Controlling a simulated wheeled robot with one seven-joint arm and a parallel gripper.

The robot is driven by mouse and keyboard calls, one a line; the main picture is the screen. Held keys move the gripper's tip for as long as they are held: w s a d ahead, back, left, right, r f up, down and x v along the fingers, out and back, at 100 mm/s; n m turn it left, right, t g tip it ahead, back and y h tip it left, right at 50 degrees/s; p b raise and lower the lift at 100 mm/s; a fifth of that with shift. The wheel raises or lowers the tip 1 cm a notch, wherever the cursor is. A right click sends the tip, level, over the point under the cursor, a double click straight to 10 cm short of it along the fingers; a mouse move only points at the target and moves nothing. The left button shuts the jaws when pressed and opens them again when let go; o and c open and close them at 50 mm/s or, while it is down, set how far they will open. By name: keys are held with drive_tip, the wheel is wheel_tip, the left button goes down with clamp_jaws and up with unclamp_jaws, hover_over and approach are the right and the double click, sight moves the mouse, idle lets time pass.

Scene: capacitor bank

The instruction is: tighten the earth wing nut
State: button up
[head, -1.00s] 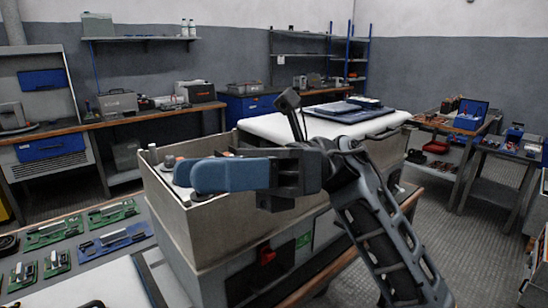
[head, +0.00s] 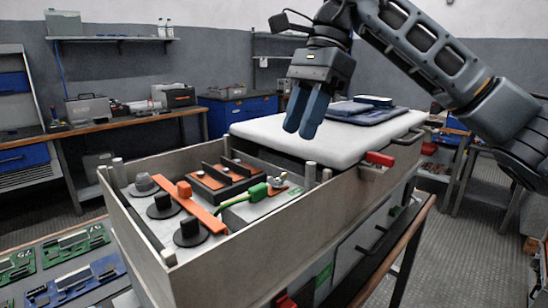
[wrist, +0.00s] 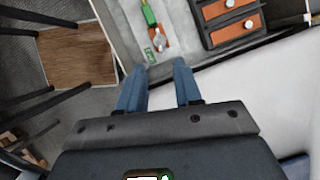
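The earth wing nut (wrist: 158,31) seems to be the small silver piece on a copper tab beside the end of a green cable; its wings are too small to make out. The green cable (head: 243,198) runs inside the open-topped capacitor box (head: 240,255), and its copper tab (head: 277,182) lies near the box's right inner side. My gripper (head: 300,132) is empty, its blue fingers pointing down above the far right part of the box. In the wrist view its fingertips (wrist: 158,65) stand apart, with the copper tab ahead of the gap and not between them.
The box walls and corner posts (head: 310,172) stand around the parts. An orange bar (head: 200,208), black round terminals (head: 190,232) and a black block with orange strips (head: 225,175) lie inside. A red handle (head: 380,158) sits on the right rim. A white padded surface (head: 285,132) lies behind.

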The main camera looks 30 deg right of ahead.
sight(283, 174)
drive_tip(key=shift+x, duration=3.85)
